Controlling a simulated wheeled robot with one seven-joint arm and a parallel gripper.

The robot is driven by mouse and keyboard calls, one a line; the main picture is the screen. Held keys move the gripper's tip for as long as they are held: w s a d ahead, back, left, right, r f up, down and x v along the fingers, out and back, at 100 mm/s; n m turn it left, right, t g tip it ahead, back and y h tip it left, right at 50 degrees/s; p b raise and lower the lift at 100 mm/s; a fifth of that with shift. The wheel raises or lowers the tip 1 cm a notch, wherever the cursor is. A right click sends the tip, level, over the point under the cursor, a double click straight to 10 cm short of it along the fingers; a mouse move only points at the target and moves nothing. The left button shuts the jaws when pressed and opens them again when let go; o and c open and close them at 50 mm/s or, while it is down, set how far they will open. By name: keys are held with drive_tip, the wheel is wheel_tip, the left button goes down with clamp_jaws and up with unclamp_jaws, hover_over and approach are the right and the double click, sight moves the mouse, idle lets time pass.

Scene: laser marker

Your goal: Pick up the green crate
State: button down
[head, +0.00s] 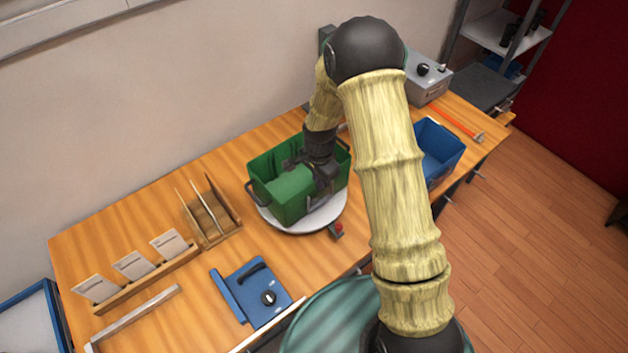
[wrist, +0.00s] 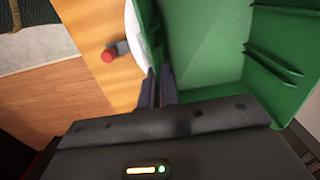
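The green crate (head: 280,206) stands upright on a white round plate (head: 331,212) on the wooden table, in the middle of the head view. It has dark handles at its ends and looks empty. My gripper (head: 322,178) is at the crate's right side, pointing down over its rim. In the wrist view the crate (wrist: 208,45) fills the upper right. There the two dark fingers of my gripper (wrist: 157,88) are close together, one on each side of the crate's wall edge. The wall runs into the narrow gap between them. The fingertips are partly hidden in the head view.
A blue crate (head: 437,152) stands to the right behind my arm. A red button (head: 338,228) sits at the plate's front edge. A blue device (head: 252,291), a wooden rack (head: 212,214) and a card holder (head: 150,277) lie to the left. A grey box (head: 428,80) stands at the back.

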wheel_tip(320, 180, up, 10)
drive_tip(key=b, duration=0.3)
drive_tip(key=shift+f, duration=0.15)
idle(0.5)
